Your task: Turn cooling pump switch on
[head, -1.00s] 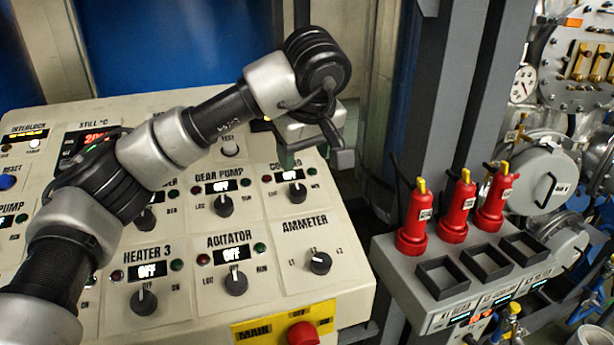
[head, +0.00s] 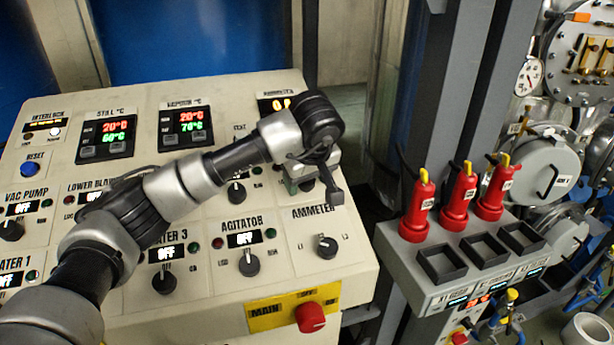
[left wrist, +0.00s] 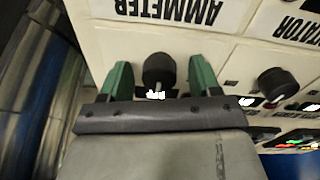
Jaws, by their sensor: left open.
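The cooling pump switch is a black rotary knob (left wrist: 158,70) on the sloped beige control panel (head: 370,262). In the left wrist view it stands between the two green fingers of my left gripper (left wrist: 160,78), with a visible gap on each side. The gripper is open. In the head view my left gripper (head: 316,184) is over the cooling section, above the ammeter label, and hides the knob and its display there. The switch's setting cannot be read. My right gripper is not in view.
Close by are the ammeter knob (head: 326,247), agitator knob (head: 249,264) and gear pump knob (left wrist: 277,84). A red main switch (head: 310,317) sits on a yellow plate at the panel's front. Red handheld units (head: 418,210) stand on a grey rack to the right.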

